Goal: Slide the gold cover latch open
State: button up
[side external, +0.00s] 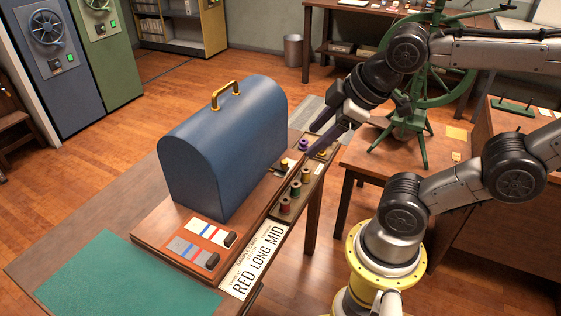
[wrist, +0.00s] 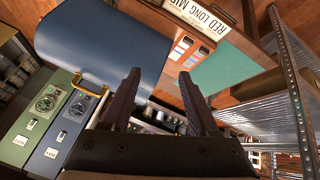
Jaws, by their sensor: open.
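A blue domed cover (side external: 222,145) stands on a wooden base on the table, with a gold handle (side external: 226,95) on top. A small gold latch (side external: 285,163) shows low at the cover's right edge. My gripper (side external: 311,142) is open and empty, tilted down, above and to the right of the latch and near the thread spools. In the wrist view the fingers (wrist: 160,76) are spread apart, with the blue cover (wrist: 95,45) to their left. I cannot make out the latch in that view.
A tray with several thread spools (side external: 296,188) lies right of the cover. A label reading "RED LONG MID" (side external: 257,262) and striped cards (side external: 203,243) lie in front. A green wheel machine (side external: 404,125) stands on the table at right. The green mat (side external: 120,280) is clear.

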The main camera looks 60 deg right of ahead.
jog(key=w+d+n+h, duration=0.2)
jog(key=w+d+n, duration=0.2)
jog(key=w+n, duration=0.3)
jog(key=n+g+h, duration=0.2)
jog(key=n+g, duration=0.4)
jog(key=n, duration=0.3)
send_over(284, 161)
jog(key=s+a, duration=0.1)
jog(key=a, duration=0.5)
notch_tip(284, 161, down, 18)
jog(key=x, duration=1.3)
jog(key=shift+d+f, duration=0.15)
grip_shut()
